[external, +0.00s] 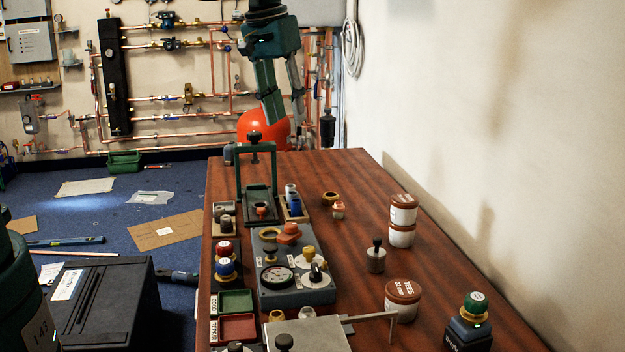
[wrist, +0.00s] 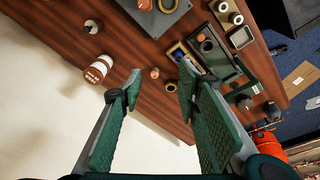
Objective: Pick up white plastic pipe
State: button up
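My gripper (external: 284,118) hangs above the far end of the wooden bench, apart from everything on it. In the wrist view its two green fingers (wrist: 159,90) are spread wide with nothing held between them. A short white upright piece (external: 291,190), possibly the white plastic pipe, stands beside a blue piece (external: 294,207) in a small tray near the green frame. I cannot clearly make it out in the wrist view. A copper fitting (wrist: 154,73) and a brass ring (wrist: 170,87) lie on the bench and appear between the fingers there.
A green upright frame (external: 256,165) stands on the bench's far left. White tubs with brown lids (external: 402,220) stand near the right wall. A grey gauge panel (external: 292,270) fills the middle left. The bench's far right corner is clear.

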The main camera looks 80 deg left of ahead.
jog(key=w+a+f+n+g, duration=0.1)
jog(key=a+f+n, duration=0.1)
jog(key=a+f, duration=0.5)
jog(key=w+a+f+n+g+h, duration=0.1)
jog(key=w+a+f+n, duration=0.1)
jog(key=a+f, duration=0.6)
jog(key=a, duration=0.4)
jog(key=shift+w+n, duration=0.2)
jog(key=shift+n, duration=0.1)
jog(key=b, duration=0.1)
send_over(291, 188)
jog(key=a, duration=0.1)
jog(key=shift+w+a+f, duration=0.1)
jog(key=shift+f, duration=3.3)
jog(key=shift+f, duration=0.1)
jog(key=shift+a+f+b, duration=0.1)
jog(key=shift+f+b, duration=0.85)
jog(key=shift+f, duration=1.55)
jog(key=c, duration=0.8)
